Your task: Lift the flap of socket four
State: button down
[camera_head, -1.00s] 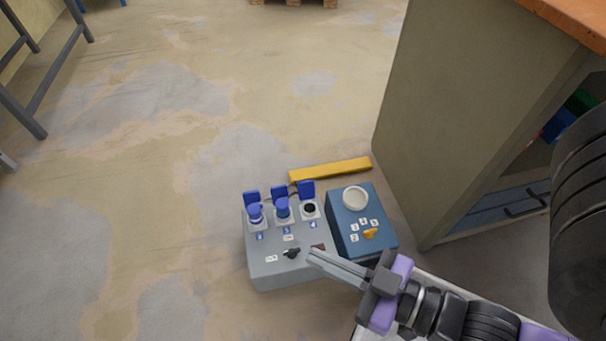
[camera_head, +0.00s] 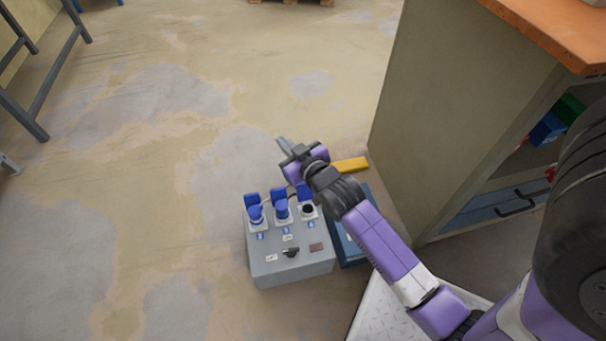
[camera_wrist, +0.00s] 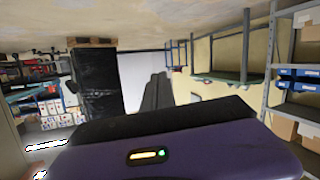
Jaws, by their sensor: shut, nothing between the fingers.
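The grey socket box (camera_head: 290,270) stands on the floor with a row of three sockets. The labels are too small to read surely, so I cannot tell which is four. My gripper (camera_head: 283,142) is shut and empty, pictured beyond the box's far edge, apart from the flaps. Its fingers also show in the wrist view (camera_wrist: 157,88).
A blue box (camera_head: 349,249) stands right of the grey one, mostly hidden by my arm. A yellow bar (camera_head: 351,164) lies behind it. A cabinet (camera_head: 425,120) with an orange top rises at the right. The floor to the left is clear.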

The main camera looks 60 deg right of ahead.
jog(key=w+d+f+m+g+p, duration=0.1)
jog(key=w+d+f+m+g, duration=0.2)
jog(key=d, duration=0.7)
jog(key=m+g+y, duration=0.2)
jog(key=g+y, duration=0.3)
jog(key=g, duration=0.3)
send_over(304, 191)
jog(key=w+d, duration=0.3)
notch_tip(304, 191, down, 10)
notch_tip(304, 191, down, 10)
jog(key=s+b, duration=0.1)
jog(key=b, duration=0.4)
jog(key=shift+s+a+r, duration=0.15)
jog(key=shift+s+a, duration=0.1)
jog(key=shift+a, duration=0.15)
